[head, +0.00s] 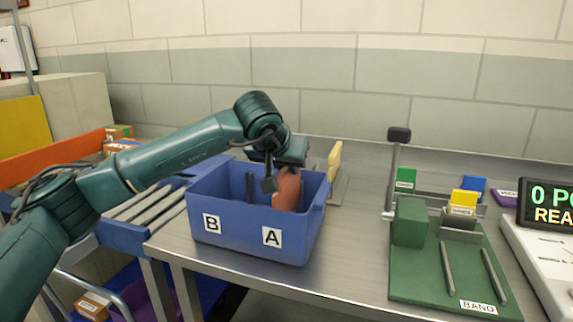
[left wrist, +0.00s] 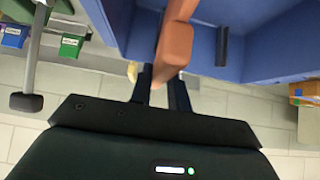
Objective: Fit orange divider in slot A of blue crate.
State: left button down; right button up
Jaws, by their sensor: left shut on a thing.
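The blue crate (head: 250,245) stands on the metal table, with label B on the left of its front and label A on the right. The orange divider (head: 288,190) is inside the crate's right part, above label A, its lower part hidden by the front wall. My left gripper (head: 273,178) reaches in over the crate and is shut on the divider. In the left wrist view the fingers (left wrist: 160,88) pinch the divider (left wrist: 174,50) beside the crate's blue wall (left wrist: 265,55). Whether the divider sits in slot A is hidden. My right gripper is not in view.
A white device with a display (head: 552,205) is at the far right. A yellow piece (head: 335,160) stands behind the crate. Bare table lies between crate and board.

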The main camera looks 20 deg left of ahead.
aim_at(286, 185)
pick_arm(q)
jog(key=shift+f+b, duration=0.3)
jog(key=shift+f, duration=0.15)
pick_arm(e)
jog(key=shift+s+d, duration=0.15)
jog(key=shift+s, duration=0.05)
pick_arm(q)
jog(key=shift+f+b, duration=0.45)
jog(key=shift+f, duration=0.3)
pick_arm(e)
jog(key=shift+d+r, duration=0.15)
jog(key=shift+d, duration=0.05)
pick_arm(q)
jog(key=shift+f+b, duration=0.3)
jog(key=shift+f, duration=0.1)
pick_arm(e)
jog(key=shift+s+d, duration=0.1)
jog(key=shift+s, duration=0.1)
pick_arm(q)
jog(key=shift+f, duration=0.1)
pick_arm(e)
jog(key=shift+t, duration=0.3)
pick_arm(q)
jog(key=shift+f+b, duration=0.3)
jog(key=shift+f, duration=0.3)
jog(key=c, duration=1.3)
grip_release()
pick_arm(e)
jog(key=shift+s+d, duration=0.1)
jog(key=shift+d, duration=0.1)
